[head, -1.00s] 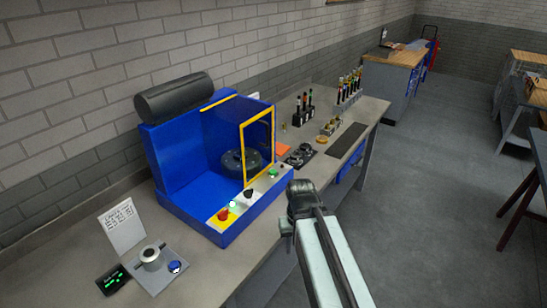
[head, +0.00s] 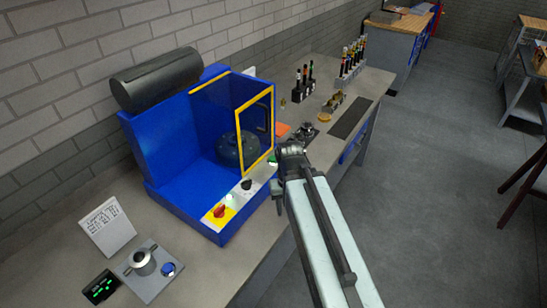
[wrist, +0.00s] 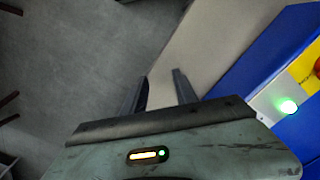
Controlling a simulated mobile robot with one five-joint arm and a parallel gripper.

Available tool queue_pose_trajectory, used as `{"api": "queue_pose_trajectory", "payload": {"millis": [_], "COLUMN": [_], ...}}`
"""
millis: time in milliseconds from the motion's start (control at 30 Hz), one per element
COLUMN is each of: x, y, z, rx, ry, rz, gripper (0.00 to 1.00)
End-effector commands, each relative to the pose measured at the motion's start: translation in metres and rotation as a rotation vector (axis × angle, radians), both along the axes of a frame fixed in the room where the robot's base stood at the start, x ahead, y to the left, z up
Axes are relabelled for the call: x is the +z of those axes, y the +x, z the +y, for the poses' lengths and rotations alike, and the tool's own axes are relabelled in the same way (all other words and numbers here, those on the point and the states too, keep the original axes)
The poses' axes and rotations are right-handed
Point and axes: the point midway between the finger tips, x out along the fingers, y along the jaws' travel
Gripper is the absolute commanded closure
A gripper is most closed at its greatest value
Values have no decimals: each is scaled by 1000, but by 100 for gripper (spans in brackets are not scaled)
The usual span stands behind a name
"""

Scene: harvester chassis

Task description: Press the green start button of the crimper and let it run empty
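The blue crimper (head: 180,175) stands on the bench with a yellow-framed guard (head: 240,140) around a dark round die head (head: 238,148). Its front panel has a red knob (head: 219,211) on yellow, a small lit lamp (head: 230,197) and a black knob (head: 247,184). The green button (head: 273,163) shows as a sliver beside my arm, mostly hidden.
A small fixture (head: 143,263), a dark display (head: 100,287) and a white card (head: 106,225) stand left of the crimper. Tool racks (head: 345,66) and a dark mat (head: 350,117) lie behind my arm.

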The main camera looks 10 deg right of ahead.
Motion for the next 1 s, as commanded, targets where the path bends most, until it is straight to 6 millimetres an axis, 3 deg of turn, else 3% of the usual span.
{"api": "queue_pose_trajectory", "payload": {"millis": [267, 367, 400, 1000], "x": [0, 0, 0, 0], "y": [0, 0, 0, 0], "z": [0, 0, 0, 0], "rx": [0, 0, 0, 0], "ry": [0, 0, 0, 0], "rz": [0, 0, 0, 0], "gripper": [68, 96, 100, 100]}}
